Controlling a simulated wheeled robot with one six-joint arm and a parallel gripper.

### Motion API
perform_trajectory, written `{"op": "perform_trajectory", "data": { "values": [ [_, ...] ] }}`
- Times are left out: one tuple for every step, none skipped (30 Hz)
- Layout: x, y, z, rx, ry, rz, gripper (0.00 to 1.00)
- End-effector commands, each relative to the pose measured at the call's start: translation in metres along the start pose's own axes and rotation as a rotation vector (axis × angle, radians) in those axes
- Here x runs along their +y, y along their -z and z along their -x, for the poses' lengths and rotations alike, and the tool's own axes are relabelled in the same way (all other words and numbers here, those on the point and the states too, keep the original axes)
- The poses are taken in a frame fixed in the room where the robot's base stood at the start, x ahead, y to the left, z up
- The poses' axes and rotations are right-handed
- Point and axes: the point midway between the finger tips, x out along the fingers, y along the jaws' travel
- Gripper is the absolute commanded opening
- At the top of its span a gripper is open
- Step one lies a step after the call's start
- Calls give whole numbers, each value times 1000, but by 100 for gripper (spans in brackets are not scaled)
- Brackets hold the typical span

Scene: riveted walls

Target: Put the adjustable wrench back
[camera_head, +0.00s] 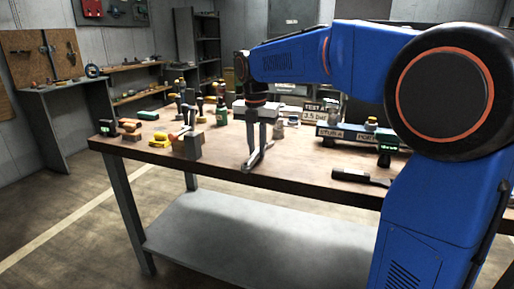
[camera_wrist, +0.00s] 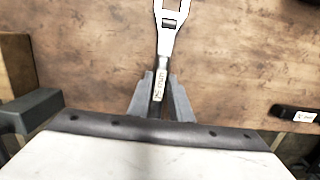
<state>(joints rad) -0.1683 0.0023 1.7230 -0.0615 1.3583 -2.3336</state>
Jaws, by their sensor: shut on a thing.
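The adjustable wrench (camera_wrist: 167,40) is a silver tool with a jaw head at the top of the wrist view and a handle toward me. My gripper (camera_wrist: 160,95) is shut on the handle, one grey finger on each side. In the head view, my gripper (camera_head: 258,146) points down over the front middle of the workbench, and the wrench (camera_head: 255,158) shows at its fingertips. The wrench is at or just above the wooden top; I cannot tell if it touches.
The wooden workbench (camera_head: 310,172) has a dark-handled tool (camera_head: 360,177) to the right. A grey block (camera_head: 193,145), a yellow tool (camera_head: 160,140) and several bottles stand left. A pegboard (camera_head: 38,55) hangs on the far left wall.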

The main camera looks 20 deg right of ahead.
Motion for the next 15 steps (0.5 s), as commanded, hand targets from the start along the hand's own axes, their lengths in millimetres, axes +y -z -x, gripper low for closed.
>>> {"op": "perform_trajectory", "data": {
  "values": [
    [0,0,1,-1,-1,0,0],
    [0,0,1,-1,-1,0,0],
    [0,0,1,-1,-1,0,0],
    [0,0,1,-1,-1,0,0],
    [0,0,1,-1,-1,0,0],
    [0,0,0,-1,-1,0,0],
    [0,0,0,-1,-1,0,0],
    [0,0,-1,-1,-1,0,0],
    [0,0,-2,-1,-1,0,0],
    [0,0,-2,-1,-1,0,26],
    [0,0,-2,-1,-1,0,33],
    [0,0,-2,-1,-1,0,37],
    [0,0,-2,-1,-1,0,37],
    [0,0,-2,-1,-1,0,37],
    [0,0,-2,-1,-1,0,37]
  ]
}}
